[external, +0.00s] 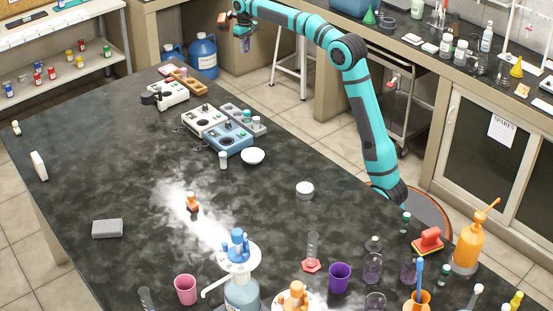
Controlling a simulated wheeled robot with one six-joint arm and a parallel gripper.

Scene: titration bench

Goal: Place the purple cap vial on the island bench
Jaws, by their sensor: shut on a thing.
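My gripper (242,30) is at the top of the external view, above the floor just beyond the far right edge of the island bench. It is shut on a small, greyish translucent vial (246,43) that hangs below the jaws. The vial is small in view and its cap is hidden, so I cannot tell the cap's colour. The island bench (90,150) has a dark, stone-like top and fills the left and middle of the view.
Grey and blue instruments (229,138), a white dish (253,156) and a wooden rack (185,80) stand toward the bench's far right side. White vapour spreads around an orange piece (192,201). Glassware and a purple cup (340,278) crowd the near end. The left-middle top is largely clear.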

